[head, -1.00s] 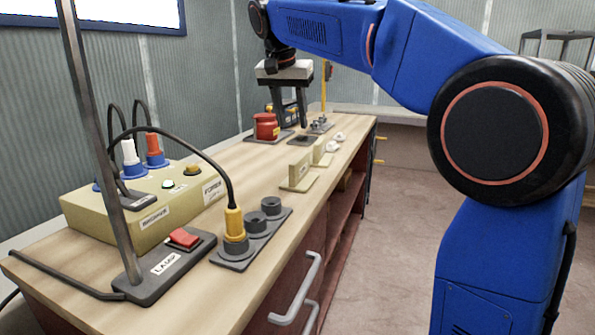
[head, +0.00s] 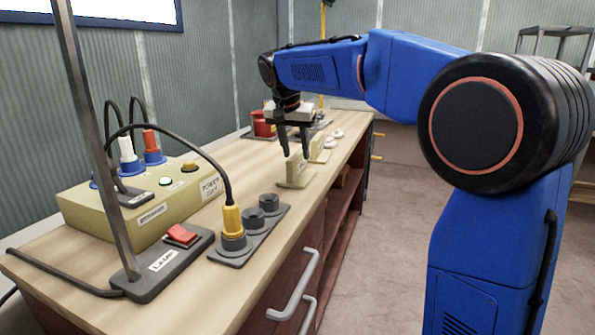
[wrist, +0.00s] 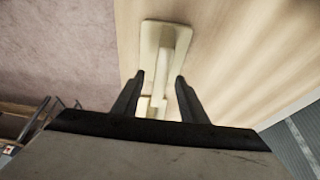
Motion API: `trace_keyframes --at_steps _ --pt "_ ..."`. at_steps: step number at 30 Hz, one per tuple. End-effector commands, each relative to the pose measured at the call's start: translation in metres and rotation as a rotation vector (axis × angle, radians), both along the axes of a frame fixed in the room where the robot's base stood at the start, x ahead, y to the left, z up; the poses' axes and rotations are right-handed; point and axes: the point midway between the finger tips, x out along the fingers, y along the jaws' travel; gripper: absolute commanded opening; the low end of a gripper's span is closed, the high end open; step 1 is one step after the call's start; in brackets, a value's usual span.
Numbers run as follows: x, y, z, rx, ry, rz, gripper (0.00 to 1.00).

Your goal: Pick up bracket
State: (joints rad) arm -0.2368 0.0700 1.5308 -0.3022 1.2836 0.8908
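A cream bracket (head: 295,178) with a flat base and an upright plate stands on the wooden bench near its front edge. A second similar cream piece (head: 321,152) stands just behind it. My gripper (head: 296,156) is open and empty, pointing down with its fingertips close above the nearer bracket. In the wrist view the bracket (wrist: 151,35) lies ahead of the open gripper (wrist: 160,75). Another pale part shows low between the fingers; I cannot tell if it is the second piece.
A red object (head: 262,127) and white round pieces (head: 335,136) are farther back. Open floor lies right of the bench.

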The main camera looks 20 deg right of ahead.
Motion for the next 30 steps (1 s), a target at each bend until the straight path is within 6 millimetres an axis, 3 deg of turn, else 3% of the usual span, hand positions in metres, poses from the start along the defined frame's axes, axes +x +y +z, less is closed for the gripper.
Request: trace_keyframes --at_steps 10,18,23,30 --pt "0.016 -0.010 -0.039 0.000 0.003 -0.001 0.39" --pt "0.017 -0.010 -0.043 0.000 0.001 0.000 0.39" --pt "0.017 -0.010 -0.043 0.000 0.001 0.000 0.01" --pt "0.017 -0.010 -0.042 0.000 0.000 0.000 0.00"
